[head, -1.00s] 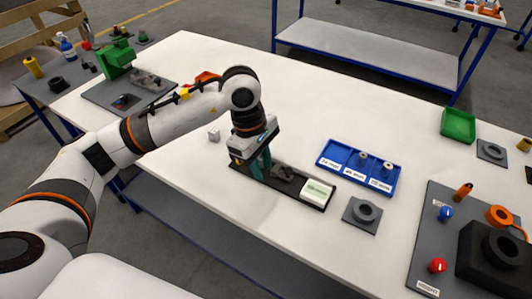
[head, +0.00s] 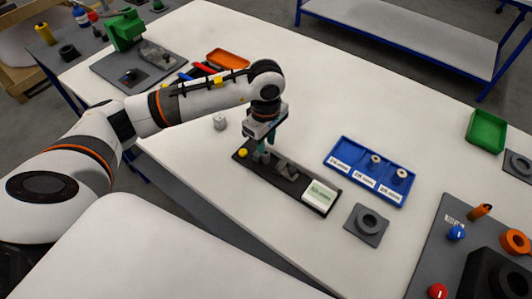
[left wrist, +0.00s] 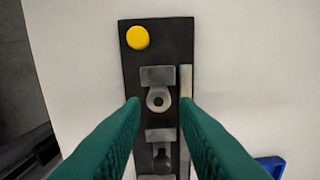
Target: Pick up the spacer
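A black measuring fixture (head: 310,200) with a small display block (head: 320,194) and a yellow button (head: 243,153) lies on the white table. My left gripper (head: 264,150) points down over its button end. In the left wrist view its green fingers (left wrist: 160,105) are open and spread on both sides of a small grey ring-shaped piece (left wrist: 157,99) on the fixture, which looks like a spacer. I see no contact with it. Two more small round spacers (head: 376,158) (head: 401,173) sit in the labelled blue tray (head: 340,143). My right gripper is out of view.
A grey plate with a dark ring (head: 367,222) lies near the blue tray. A small white cube (head: 220,121), an orange tray (head: 228,57) and a green bin (head: 486,131) are also on the table.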

